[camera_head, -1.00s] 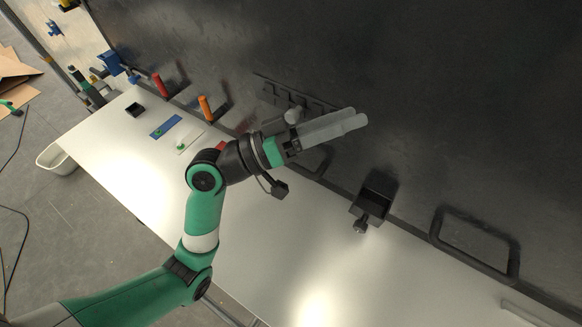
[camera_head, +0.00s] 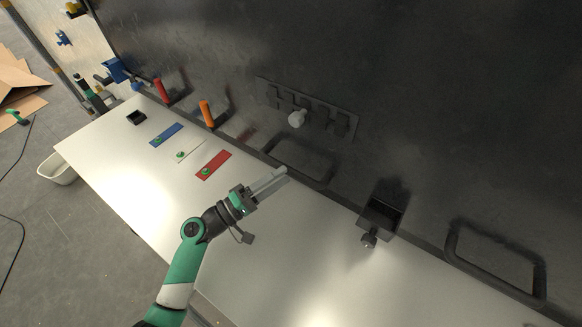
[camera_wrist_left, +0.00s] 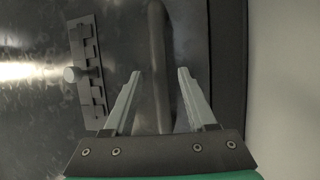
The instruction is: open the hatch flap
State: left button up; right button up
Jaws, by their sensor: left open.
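The dark wall panel (camera_head: 420,110) carries two rectangular handle-like frames, one at centre (camera_head: 300,158) and one at right (camera_head: 495,262). I cannot tell for sure which part is the hatch flap; its edges do not stand out. My left gripper (camera_head: 281,174) is open and empty, just below the centre frame. In the left wrist view a dark bar (camera_wrist_left: 158,40) runs upright between the spread fingers of the left gripper (camera_wrist_left: 160,71), with a gap on each side. I cannot tell whether the fingertips reach around it. My right gripper is out of view.
A toothed dark strip (camera_head: 325,112) with a pale knob (camera_head: 297,119) sits above the centre frame. A dark box (camera_head: 380,215) with a knob juts out to the right. Red, white and blue plates lie on the white table (camera_head: 110,165). Orange (camera_head: 206,114) and red handles stick out left.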

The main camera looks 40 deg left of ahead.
aim_at(291, 171)
pick_arm(q)
jog(key=shift+x, duration=1.95)
grip_shut()
